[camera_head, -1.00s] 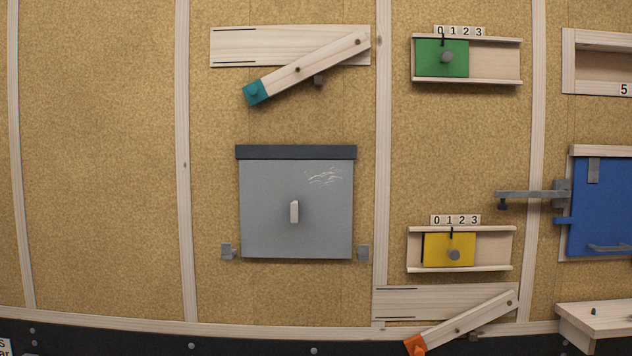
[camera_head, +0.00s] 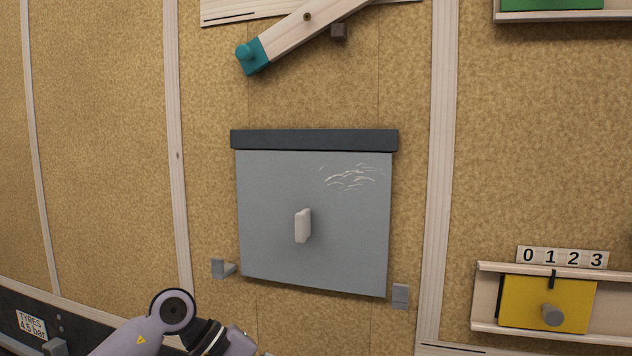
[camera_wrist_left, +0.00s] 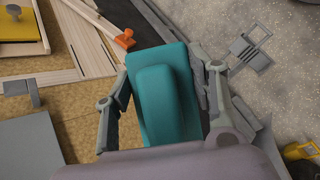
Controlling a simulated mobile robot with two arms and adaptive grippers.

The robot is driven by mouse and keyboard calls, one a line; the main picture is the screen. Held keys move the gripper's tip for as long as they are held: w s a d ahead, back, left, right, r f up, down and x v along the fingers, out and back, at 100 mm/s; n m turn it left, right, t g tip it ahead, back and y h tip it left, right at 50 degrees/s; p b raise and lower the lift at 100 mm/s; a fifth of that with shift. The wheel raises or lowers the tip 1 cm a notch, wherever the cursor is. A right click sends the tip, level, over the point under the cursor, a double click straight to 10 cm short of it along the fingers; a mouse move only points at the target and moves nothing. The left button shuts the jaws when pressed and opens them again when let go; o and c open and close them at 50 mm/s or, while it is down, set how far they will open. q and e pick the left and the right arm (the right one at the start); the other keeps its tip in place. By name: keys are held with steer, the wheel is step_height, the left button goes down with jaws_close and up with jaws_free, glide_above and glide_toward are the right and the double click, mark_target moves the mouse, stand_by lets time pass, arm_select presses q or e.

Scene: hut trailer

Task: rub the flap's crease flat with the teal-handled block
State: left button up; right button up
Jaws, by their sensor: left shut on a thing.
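The grey flap (camera_head: 275,190) hangs on the wall under a dark top strip (camera_head: 314,140), with a pale knob (camera_head: 302,226) in its middle. Pale crease marks (camera_head: 350,178) show on its upper right. In the left wrist view my left gripper (camera_wrist_left: 163,110) is shut on the teal-handled block (camera_wrist_left: 168,68), with a finger on either side. The block's far face is hidden. In the head view only part of my left arm shows at the bottom, below the flap; its fingers are out of frame. My right gripper is not in view.
Two grey brackets, left (camera_head: 222,268) and right (camera_head: 400,295), sit by the flap's lower corners. A wooden lever with a teal end (camera_head: 253,57) slants above it. A yellow slider (camera_head: 540,300) is at lower right. The wall left of the flap is bare.

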arm_select(q)
steer(key=w+d+r+n+t+h+p, duration=0.1)
steer(key=w+d+r+t, duration=0.2)
steer(key=r, duration=0.8)
steer(key=w+r+n+t+h+p, duration=0.1)
steer(key=w+r+t, duration=0.4)
steer(key=r, duration=0.5)
steer(key=w+d+r+n+t+h+p, duration=0.15)
steer(key=r+t, duration=0.35)
steer(key=r, duration=0.6)
steer(key=shift+m, duration=0.25)
steer(key=w+p, duration=0.1)
steer(key=w, duration=0.1)
steer(key=w+d+p, duration=0.1)
steer(key=w, duration=0.1)
steer(key=w+d+p, duration=0.1)
steer(key=w, duration=0.1)
steer(key=shift+w+f, duration=0.1)
steer(key=shift+w, duration=0.1)
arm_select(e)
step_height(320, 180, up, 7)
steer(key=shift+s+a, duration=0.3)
arm_select(q)
steer(key=shift+w, duration=0.1)
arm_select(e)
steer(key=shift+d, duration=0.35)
